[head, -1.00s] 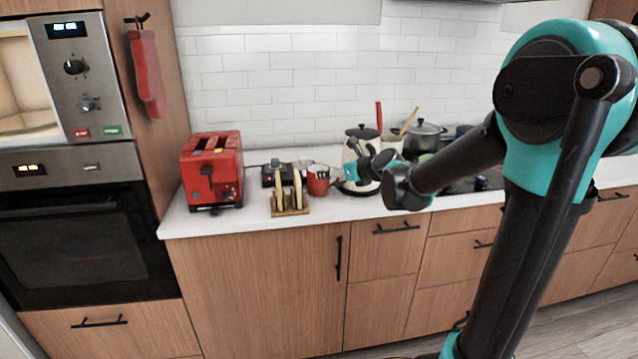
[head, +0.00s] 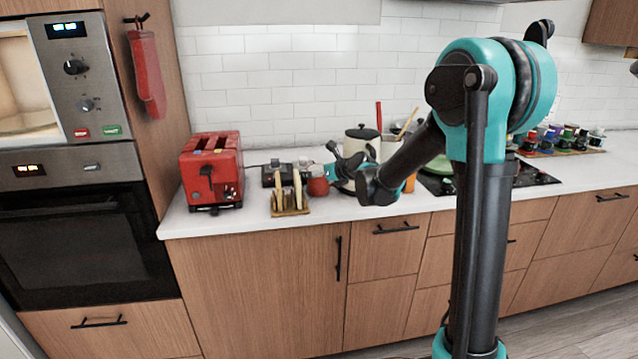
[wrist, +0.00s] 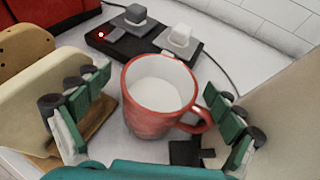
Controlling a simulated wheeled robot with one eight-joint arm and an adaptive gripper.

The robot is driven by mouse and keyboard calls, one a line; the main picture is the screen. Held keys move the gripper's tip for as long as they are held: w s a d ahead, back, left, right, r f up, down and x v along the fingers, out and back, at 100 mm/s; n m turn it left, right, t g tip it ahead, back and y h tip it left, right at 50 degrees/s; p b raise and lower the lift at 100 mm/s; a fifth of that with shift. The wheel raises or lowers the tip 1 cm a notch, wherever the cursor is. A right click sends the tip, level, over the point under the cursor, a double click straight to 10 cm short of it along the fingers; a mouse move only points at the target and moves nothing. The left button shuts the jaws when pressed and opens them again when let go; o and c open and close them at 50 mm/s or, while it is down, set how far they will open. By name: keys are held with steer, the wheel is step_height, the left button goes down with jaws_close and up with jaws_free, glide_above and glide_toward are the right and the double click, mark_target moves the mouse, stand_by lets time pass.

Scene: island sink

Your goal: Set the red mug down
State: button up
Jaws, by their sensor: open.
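The red mug (wrist: 150,118) stands upright on the white counter, white inside and empty, its handle toward the right in the wrist view. It also shows in the head view (head: 318,187), partly hidden by my gripper (head: 338,164). In the wrist view my gripper (wrist: 152,104) is open, with green-padded fingers on the left and right of the mug. Gaps show between the fingers and the mug; the right finger is close to the handle.
A wooden rack (head: 290,211) with upright slices stands just left of the mug. A red toaster (head: 212,170) is farther left. A black device (wrist: 128,42) with two blocks lies behind the mug. A cream pot (head: 361,143) stands on the right.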

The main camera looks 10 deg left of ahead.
steer(key=c, duration=1.6)
steer(key=shift+c, duration=0.2)
step_height(320, 180, up, 20)
stand_by(0.8)
